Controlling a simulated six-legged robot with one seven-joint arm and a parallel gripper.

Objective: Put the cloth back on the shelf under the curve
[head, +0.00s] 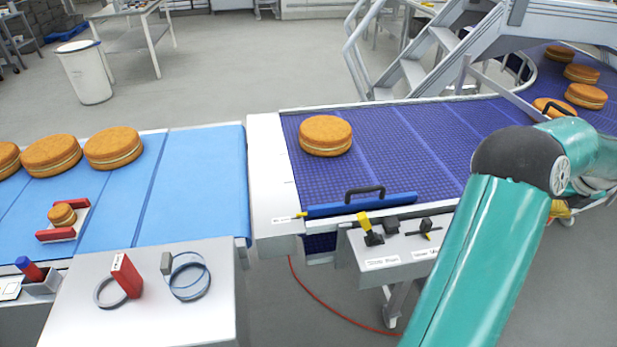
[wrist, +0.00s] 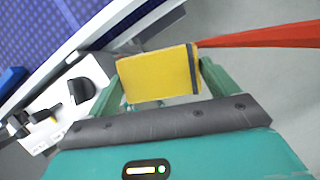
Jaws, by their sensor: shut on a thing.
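A yellow folded cloth (wrist: 157,76) with a dark band near its right end sits between the two green fingers of my gripper (wrist: 162,70) in the wrist view. The gripper is shut on it and holds it over the grey floor, beside the edge of the purple belt. In the head view my teal arm hides the gripper, and only a small yellow patch shows beyond the arm at the right. The curve (head: 570,85) of the purple belt runs at the upper right. I cannot make out a shelf under it in either view.
A long red bar (wrist: 260,37) extends right from beside the cloth. The purple belt (head: 410,140) carries several sponge rounds. A blue scraper (head: 360,205) lies along its near edge. A control ledge (head: 385,255) juts out in front. Metal steps (head: 420,60) stand behind.

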